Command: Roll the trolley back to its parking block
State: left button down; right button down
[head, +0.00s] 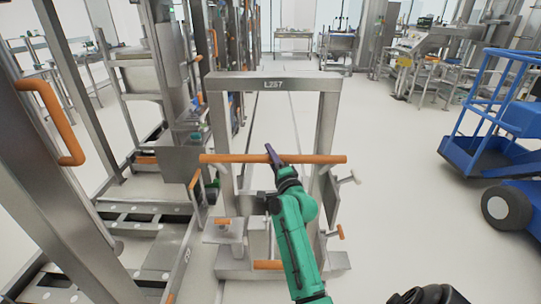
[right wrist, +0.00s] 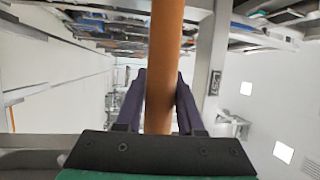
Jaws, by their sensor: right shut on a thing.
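The trolley (head: 214,95) is a tall grey metal frame with "L257" on its top beam, standing upright ahead of me. Its orange handle bar (head: 225,158) runs across the front. My right gripper (head: 272,154), on the green arm, is shut on this bar near its middle. In the right wrist view the purple fingers (right wrist: 160,105) lie on both sides of the orange bar (right wrist: 165,60). The arm hides part of the trolley's lower front. I cannot make out a parking block. My left gripper is not in view.
Steel racks with orange handles (head: 55,122) stand close on the left, near the trolley's side. A blue wheeled platform (head: 480,155) stands at the right. Benches and machines (head: 430,70) fill the back right. The pale floor (head: 390,150) right of the trolley is clear.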

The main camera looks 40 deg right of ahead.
jog(key=shift+r, duration=0.25)
jog(key=c, duration=0.5)
grip_release()
jog(key=shift+w+f, duration=0.1)
jog(key=shift+f, duration=0.05)
jog(key=shift+s+f, duration=0.2)
jog(key=shift+s, duration=0.2)
jog(key=b+v, duration=0.2)
jog(key=v, duration=1.1)
jog(key=shift+s+a+b, duration=0.2)
jog(key=shift+s+b, duration=0.1)
jog(key=shift+s, duration=0.05)
jog(key=shift+c, duration=0.5)
